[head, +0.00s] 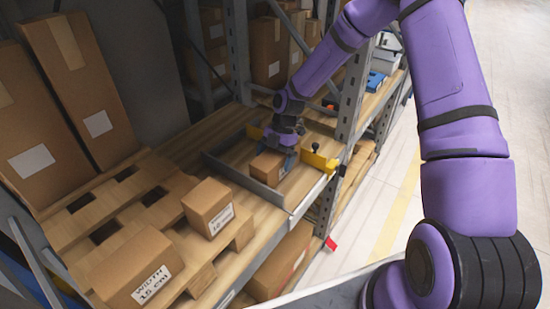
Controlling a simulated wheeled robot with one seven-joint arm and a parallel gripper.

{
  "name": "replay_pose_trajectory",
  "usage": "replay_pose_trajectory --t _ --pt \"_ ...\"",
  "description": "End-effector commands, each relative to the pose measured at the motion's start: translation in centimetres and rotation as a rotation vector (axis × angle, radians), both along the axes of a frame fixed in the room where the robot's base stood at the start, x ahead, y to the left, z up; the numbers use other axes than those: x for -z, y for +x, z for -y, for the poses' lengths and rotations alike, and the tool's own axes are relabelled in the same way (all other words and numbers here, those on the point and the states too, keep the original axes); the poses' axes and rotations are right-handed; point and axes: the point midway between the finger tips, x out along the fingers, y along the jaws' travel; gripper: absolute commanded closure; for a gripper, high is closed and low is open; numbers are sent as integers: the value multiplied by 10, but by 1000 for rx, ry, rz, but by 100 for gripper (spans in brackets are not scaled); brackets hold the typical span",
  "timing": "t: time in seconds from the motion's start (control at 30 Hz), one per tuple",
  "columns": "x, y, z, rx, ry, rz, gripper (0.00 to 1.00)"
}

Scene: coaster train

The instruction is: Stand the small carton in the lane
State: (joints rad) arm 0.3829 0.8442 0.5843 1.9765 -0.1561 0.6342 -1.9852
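Another carton with a white label (208,206) stands on a wooden pallet at left. A larger carton marked "WIDTH 15 cm" (133,268) is nearer on the same pallet.
Yellow brackets (318,162) and a black knob stand at the lane's right end. A grey upright post (355,97) rises just behind. Tall cartons (75,85) lean at left. More cartons sit on the lower shelf (282,262). The floor at right is clear.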

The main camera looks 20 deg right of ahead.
Motion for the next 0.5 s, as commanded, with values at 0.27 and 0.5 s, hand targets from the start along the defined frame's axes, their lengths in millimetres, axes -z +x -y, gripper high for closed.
replay_pose_trajectory --t 0.27,0.5 --pt "-20 5 7 2 -1 2 0" --pt "-62 16 21 2 0 3 0"
